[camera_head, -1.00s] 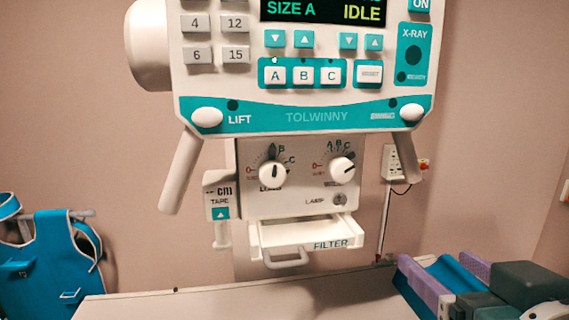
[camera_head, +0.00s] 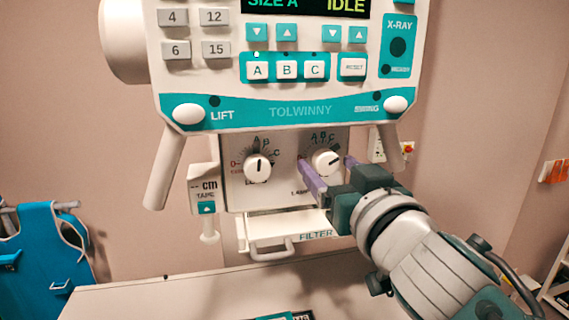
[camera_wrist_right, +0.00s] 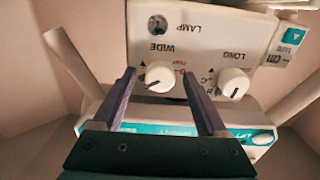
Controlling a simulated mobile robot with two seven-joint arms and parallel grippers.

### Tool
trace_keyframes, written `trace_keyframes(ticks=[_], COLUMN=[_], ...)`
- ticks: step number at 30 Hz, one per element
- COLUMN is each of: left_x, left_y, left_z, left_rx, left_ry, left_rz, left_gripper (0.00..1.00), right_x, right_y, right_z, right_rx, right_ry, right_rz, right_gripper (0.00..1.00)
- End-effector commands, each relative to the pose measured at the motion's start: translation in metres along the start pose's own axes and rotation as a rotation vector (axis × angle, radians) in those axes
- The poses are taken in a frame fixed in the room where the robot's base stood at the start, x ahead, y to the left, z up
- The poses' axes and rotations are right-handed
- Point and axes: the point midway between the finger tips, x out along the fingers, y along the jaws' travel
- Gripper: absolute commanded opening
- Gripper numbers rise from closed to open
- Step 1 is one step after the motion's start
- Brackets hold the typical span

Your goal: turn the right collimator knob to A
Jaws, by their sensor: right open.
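The right collimator knob (camera_head: 325,162) is a round white dial with a dark mark, below the labels A, B and C. Its mark points up and right, to the right of C. In the upside-down right wrist view the same knob (camera_wrist_right: 159,77) sits by the word WIDE. My right gripper (camera_head: 326,164) is open, with one purple finger on each side of the knob. In the right wrist view the fingertips (camera_wrist_right: 159,74) flank the knob with a gap on both sides; contact is not visible. My left gripper is out of view.
The left knob (camera_head: 257,168) is close by on the same panel. The filter tray (camera_head: 262,232) with a handle sticks out below. Two slanted handles (camera_head: 168,168) hang from the console (camera_head: 300,112) above. A pale table (camera_head: 150,295) lies underneath.

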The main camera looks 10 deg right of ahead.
Motion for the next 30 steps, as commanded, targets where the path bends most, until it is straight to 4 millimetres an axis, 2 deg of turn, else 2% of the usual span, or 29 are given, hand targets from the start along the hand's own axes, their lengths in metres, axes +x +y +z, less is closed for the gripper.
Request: trace_keyframes(ticks=[11,30], left_x=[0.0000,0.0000], left_y=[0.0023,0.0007], left_z=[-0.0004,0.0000], left_rx=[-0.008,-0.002], left_ry=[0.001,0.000], left_rz=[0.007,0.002], left_gripper=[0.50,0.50], right_x=[0.0053,0.0050], right_y=[-0.0002,0.0000], right_z=[0.0000,0.0000], right_rx=[0.001,0.000], right_ry=[-0.001,-0.001], right_rz=[0.000,0.000], right_gripper=[0.76,0.04])
